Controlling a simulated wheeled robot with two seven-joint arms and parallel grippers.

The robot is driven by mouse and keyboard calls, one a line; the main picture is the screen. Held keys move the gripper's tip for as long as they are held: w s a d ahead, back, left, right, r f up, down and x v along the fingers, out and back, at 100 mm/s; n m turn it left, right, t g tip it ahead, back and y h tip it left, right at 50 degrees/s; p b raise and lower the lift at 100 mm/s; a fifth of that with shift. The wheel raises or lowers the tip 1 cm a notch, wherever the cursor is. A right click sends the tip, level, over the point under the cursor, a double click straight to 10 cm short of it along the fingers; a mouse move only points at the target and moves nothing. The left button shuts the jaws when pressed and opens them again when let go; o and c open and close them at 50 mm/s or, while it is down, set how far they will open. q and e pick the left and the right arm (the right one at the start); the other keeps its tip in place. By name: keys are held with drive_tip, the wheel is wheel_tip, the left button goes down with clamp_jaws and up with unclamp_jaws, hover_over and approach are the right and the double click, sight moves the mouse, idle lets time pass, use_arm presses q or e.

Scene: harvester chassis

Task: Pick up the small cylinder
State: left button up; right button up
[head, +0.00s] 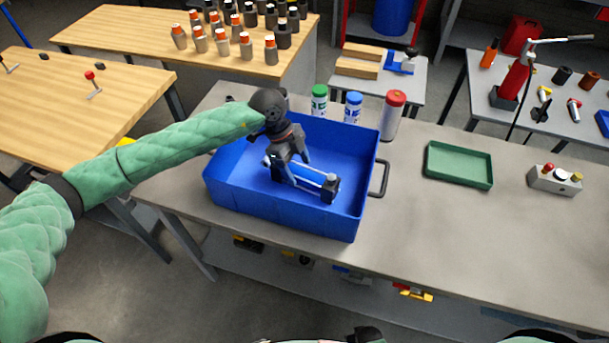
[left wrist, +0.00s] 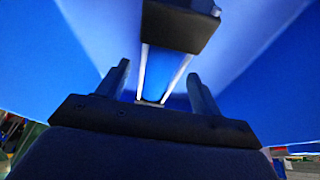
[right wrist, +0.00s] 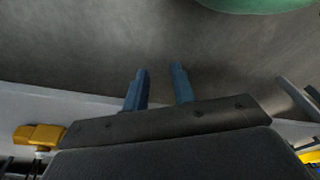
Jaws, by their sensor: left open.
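The small cylinder (head: 313,182) lies in the blue bin (head: 285,207). It has dark end blocks joined by bright, slim rods. My left gripper (head: 288,160) reaches down into the bin over the cylinder's left end and hides part of it. In the left wrist view, the cylinder's bright rods (left wrist: 180,72) run between the open fingers (left wrist: 160,88), with visible gaps at both sides. One dark end block lies beyond the fingertips.
Green, blue and red-capped bottles (head: 394,115) stand behind the bin. A green tray (head: 459,165) and a button box (head: 555,179) stand on the grey table to the right. The table's front right is clear.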

sight(302, 170)
use_arm(q)
drive_tip(key=shift+s+d+f+p, duration=0.25)
drive_tip(key=shift+d+f+p, duration=0.15)
drive_tip(key=shift+f+p, duration=0.15)
drive_tip(key=shift+s+d+f+p, duration=0.2)
drive_tip(key=shift+d+f+p, duration=0.2)
drive_tip(key=shift+f, duration=0.1)
drive_tip(key=shift+x, duration=0.85)
use_arm(e)
drive_tip(key=shift+s+d+f, duration=0.35)
drive_tip(key=shift+s+f, duration=0.05)
drive_tip(key=shift+f, duration=0.4)
drive_tip(key=shift+s+d+f, duration=0.4)
drive_tip(key=shift+s+f, duration=0.05)
drive_tip(key=shift+f, duration=0.4)
drive_tip(key=shift+s+d+f, duration=0.35)
drive_tip(key=shift+s+f, duration=0.05)
drive_tip(key=shift+f, duration=0.4)
use_arm(q)
drive_tip(key=shift+a, duration=0.1)
drive_tip(key=c, duration=1.4)
drive_tip(key=shift+w+r, duration=0.1)
drive_tip(key=shift+w, duration=0.05)
clamp_jaws()
use_arm(e)
drive_tip(key=shift+d, duration=0.1)
